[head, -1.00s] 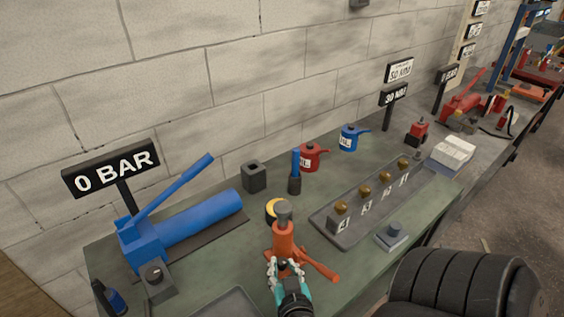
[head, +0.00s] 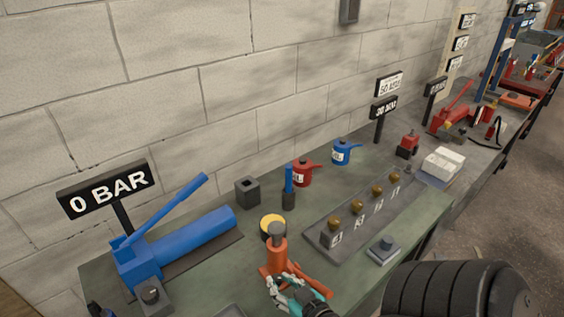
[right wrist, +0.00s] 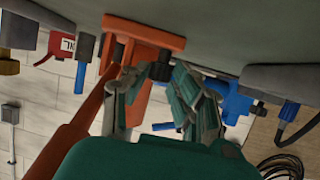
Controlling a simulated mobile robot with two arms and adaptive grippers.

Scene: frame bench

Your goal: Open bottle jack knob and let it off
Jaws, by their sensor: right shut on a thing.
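The orange bottle jack (head: 277,250) with a grey top stands upright on the green bench, and its orange handle (head: 314,284) slopes down to the right. The right wrist view shows the jack's base (right wrist: 145,33) upside down, with a small dark knob (right wrist: 160,68) at its edge. My right gripper (head: 277,283) is low at the jack's near side. In the right wrist view its fingers (right wrist: 155,82) are on either side of the knob and shut on it. The fingers partly hide the base and handle. My left gripper is not in view.
A blue hydraulic pump (head: 180,245) stands left, by a "0 BAR" sign (head: 108,190). A yellow-topped round thing (head: 272,226) is just behind the jack. A grey tray with brass knobs (head: 345,235) lies right. A black ribbed thing (head: 455,290) fills the lower right.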

